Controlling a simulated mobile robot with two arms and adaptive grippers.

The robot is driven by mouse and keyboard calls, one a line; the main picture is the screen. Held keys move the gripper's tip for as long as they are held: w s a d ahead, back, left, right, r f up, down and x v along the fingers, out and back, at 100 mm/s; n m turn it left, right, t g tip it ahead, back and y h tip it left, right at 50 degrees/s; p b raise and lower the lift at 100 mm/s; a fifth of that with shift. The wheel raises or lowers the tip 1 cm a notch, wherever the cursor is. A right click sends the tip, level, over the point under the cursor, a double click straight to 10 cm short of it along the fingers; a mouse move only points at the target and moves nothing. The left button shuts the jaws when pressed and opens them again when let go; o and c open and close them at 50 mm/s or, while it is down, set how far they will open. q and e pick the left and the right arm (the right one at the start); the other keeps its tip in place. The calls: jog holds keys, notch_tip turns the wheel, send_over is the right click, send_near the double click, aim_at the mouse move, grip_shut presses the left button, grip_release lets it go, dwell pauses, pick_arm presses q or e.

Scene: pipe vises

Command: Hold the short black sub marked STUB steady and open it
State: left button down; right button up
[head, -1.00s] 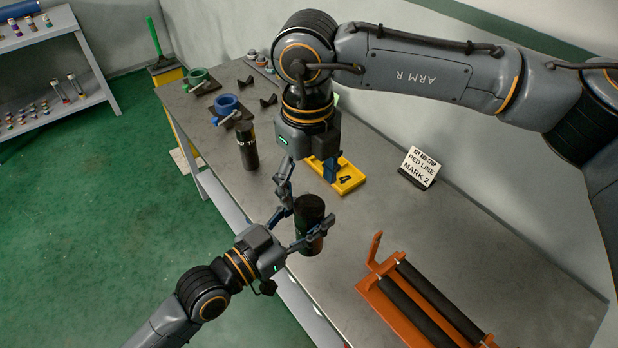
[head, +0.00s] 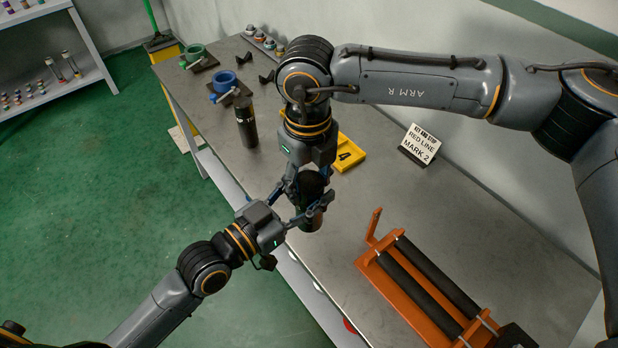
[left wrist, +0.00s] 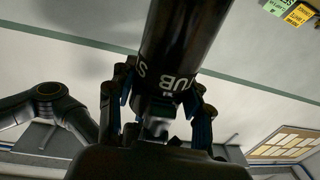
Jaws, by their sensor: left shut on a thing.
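The short black sub (head: 312,186) stands roughly upright over the front edge of the bench. White lettering reading partly "STUB" shows on it in the left wrist view (left wrist: 180,45). My left gripper (head: 304,215) comes in from the lower left and is shut around the sub's side. In the left wrist view its fingers (left wrist: 160,105) show on either side near the lettering. My right gripper (head: 308,190) points down from above, with its fingers around the upper part of the sub. Whether they press on it is hidden by the overlap.
A taller black cylinder (head: 246,128) stands on the bench (head: 490,250) to the left. Behind it are a blue vise (head: 224,82) and a green vise (head: 194,52).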

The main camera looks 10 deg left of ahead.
jog(key=shift+c, duration=0.9)
jog(key=n, duration=0.3)
jog(key=shift+w, duration=0.1)
jog(key=shift+d, duration=0.1)
jog(key=o, duration=1.3)
jog(key=shift+c, duration=0.2)
jog(key=shift+r, duration=0.15)
